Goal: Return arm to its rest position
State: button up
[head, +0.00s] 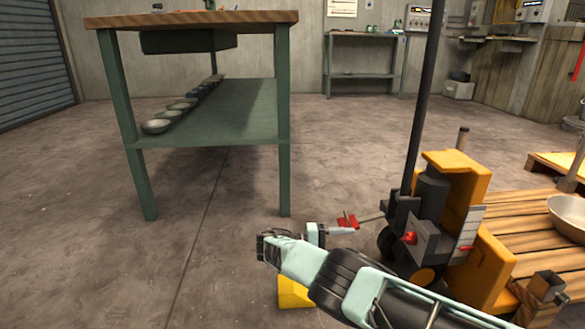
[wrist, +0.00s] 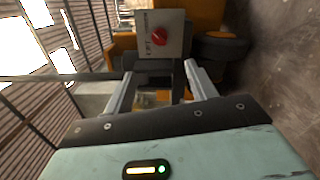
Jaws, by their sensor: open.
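My arm reaches in from the bottom of the head view, low over the concrete floor, with its elbow bent to the left. My gripper (head: 368,224) points right, toward the orange machine (head: 470,195). In the wrist view my gripper (wrist: 159,72) has its two grey fingers apart, with nothing held between them. Beyond the fingertips is a grey panel with a red knob (wrist: 159,40). The red knob (head: 410,237) also shows on the machine in the head view. I cannot tell whether the fingers touch the panel.
A green workbench (head: 205,19) stands ahead, with several bowls (head: 157,126) along its lower shelf. A black post (head: 422,100) rises by the machine. A wooden pallet (head: 530,225) with a metal bowl (head: 568,216) is at the right. The floor to the left is clear.

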jog(key=d+r+g+y+p, duration=0.2)
jog(key=d+r+y+p, duration=0.15)
jog(key=r+y, duration=0.45)
jog(key=s+a+r+n+y+p, duration=0.2)
jog(key=s+a+r+y+p, duration=0.35)
jog(key=s+r, duration=0.7)
jog(key=s+a+r+n+y+p, duration=0.25)
jog(key=s+a+r+p, duration=0.2)
jog(key=s+r, duration=0.75)
jog(key=s+d+r+n+t+y+p, duration=0.1)
jog(key=s+r+t+y+p, duration=0.3)
jog(key=s, duration=1.1)
notch_tip(320, 180, up, 39)
jog(key=g+h+p, duration=0.1)
jog(key=p, duration=3.6)
jog(key=shift+s+d, duration=0.3)
jog(key=shift+s, duration=0.05)
jog(key=shift+f, duration=0.15)
